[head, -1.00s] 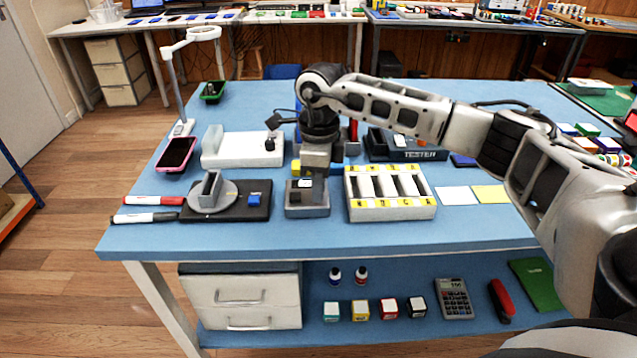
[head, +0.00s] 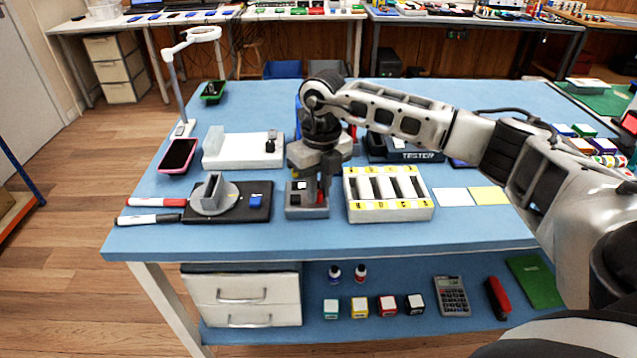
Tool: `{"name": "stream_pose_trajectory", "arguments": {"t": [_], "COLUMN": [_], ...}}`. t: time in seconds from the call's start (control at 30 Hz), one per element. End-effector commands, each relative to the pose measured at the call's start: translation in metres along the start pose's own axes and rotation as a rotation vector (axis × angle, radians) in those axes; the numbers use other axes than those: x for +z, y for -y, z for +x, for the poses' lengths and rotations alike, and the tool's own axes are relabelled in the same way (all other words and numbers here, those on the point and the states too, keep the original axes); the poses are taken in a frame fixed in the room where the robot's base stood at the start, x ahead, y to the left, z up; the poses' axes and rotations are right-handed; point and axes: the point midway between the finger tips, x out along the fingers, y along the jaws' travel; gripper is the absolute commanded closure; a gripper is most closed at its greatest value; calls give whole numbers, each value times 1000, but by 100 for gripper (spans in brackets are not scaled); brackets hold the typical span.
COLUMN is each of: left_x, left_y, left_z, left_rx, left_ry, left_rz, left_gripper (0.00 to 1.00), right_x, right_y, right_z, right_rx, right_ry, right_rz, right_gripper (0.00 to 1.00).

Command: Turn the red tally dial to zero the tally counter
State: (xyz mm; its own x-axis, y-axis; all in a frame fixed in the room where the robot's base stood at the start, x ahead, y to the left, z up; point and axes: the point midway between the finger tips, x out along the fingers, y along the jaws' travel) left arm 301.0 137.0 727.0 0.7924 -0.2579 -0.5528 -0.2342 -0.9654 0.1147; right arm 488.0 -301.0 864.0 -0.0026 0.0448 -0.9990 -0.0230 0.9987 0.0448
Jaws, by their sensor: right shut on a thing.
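The tally counter is a small grey box (head: 306,212) near the front middle of the blue table. A bit of the red tally dial (head: 321,198) shows on its right side, beneath my right gripper. My right gripper (head: 319,190) points down over the counter, with its fingers at the red dial. It is shut on the dial, which the fingers mostly hide. A small white-and-dark window (head: 299,186) shows on the counter's left part; its digits are too small to read. My left gripper is not in view.
A white slotted tray with yellow labels (head: 389,208) stands close right of the counter. A black plate with a grey round holder (head: 213,194) and a blue button lies close left. A black tester (head: 405,150) and white block (head: 243,150) stand behind.

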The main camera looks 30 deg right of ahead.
Motion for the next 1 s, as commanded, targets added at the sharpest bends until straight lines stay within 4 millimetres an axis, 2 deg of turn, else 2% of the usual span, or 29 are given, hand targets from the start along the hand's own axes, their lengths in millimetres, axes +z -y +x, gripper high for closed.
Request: {"name": "stream_pose_trajectory", "arguments": {"t": [0.2, 0.5, 1.0], "left_x": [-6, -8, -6], "left_y": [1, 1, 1], "left_z": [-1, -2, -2], "left_rx": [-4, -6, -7], "left_ry": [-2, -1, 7], "left_rz": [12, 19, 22], "left_gripper": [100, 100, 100], "right_x": [1, 1, 2], "right_y": [0, 0, 0], "right_z": [-3, -3, -3], "right_rx": [2, 2, 3], "right_ry": [13, 22, 26], "right_rz": [175, 336, 399], "right_gripper": [100, 100, 100]}}
